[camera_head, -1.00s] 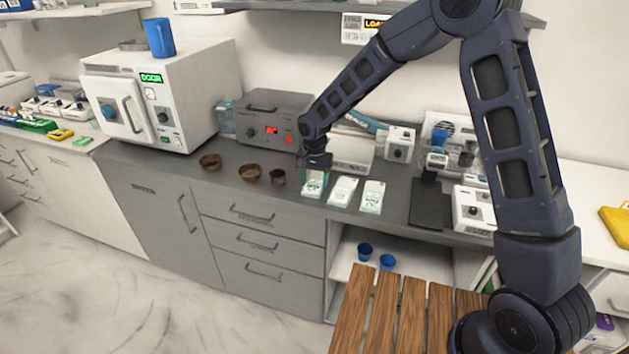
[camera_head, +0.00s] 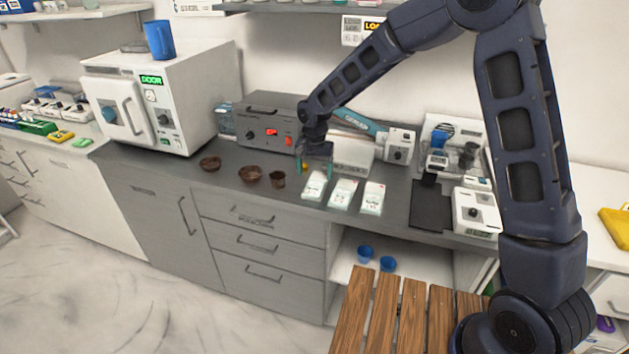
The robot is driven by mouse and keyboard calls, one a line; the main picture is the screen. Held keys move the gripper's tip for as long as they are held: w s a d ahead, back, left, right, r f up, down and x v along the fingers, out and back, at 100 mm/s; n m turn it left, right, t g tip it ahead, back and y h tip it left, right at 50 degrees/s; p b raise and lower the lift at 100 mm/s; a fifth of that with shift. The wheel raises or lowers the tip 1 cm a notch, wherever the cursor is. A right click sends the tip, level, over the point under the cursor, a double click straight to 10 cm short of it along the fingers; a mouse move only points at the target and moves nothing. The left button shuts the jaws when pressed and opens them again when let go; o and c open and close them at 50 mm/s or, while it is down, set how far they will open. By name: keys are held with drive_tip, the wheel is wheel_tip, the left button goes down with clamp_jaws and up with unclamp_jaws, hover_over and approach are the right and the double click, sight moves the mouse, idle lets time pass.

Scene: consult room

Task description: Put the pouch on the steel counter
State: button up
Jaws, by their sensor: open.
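Three white and green pouches lie in a row on the grey steel counter (camera_head: 385,212): a left pouch (camera_head: 314,186), a middle pouch (camera_head: 343,193) and a right pouch (camera_head: 372,198). They lie flat near the counter's front edge. My gripper (camera_head: 316,168) is open and points down, just behind and above the left pouch. I see nothing between its fingers. The gripper is small in this view, and its exact height over the counter is hard to tell.
Brown bowls (camera_head: 250,174) stand left of the pouches. A grey device with a red display (camera_head: 268,122) is behind them. A black mat (camera_head: 431,205) and a white device (camera_head: 474,212) are to the right. Blue cups (camera_head: 366,252) sit on the shelf below.

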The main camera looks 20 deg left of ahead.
sight(316, 185)
wheel_tip(316, 185, up, 7)
idle(0.3)
drive_tip(key=shift+r, duration=0.1)
drive_tip(key=w+d+r+t, duration=0.1)
drive_tip(key=d+r, duration=0.4)
drive_tip(key=d, duration=0.6)
drive_tip(key=w+d+r, duration=0.1)
drive_tip(key=d+r, duration=0.4)
drive_tip(key=d, duration=0.5)
drive_tip(key=w+d+r+t, duration=0.1)
drive_tip(key=d+r, duration=0.4)
drive_tip(key=d, duration=0.6)
drive_tip(key=s+d+r+t, duration=0.1)
drive_tip(key=s+d, duration=0.7)
drive_tip(key=d, duration=0.3)
drive_tip(key=s+d+t, duration=0.1)
drive_tip(key=s+d, duration=0.8)
drive_tip(key=d, duration=0.2)
drive_tip(key=shift+d+r+m+t, duration=0.3)
drive_tip(key=shift+d+r, duration=0.1)
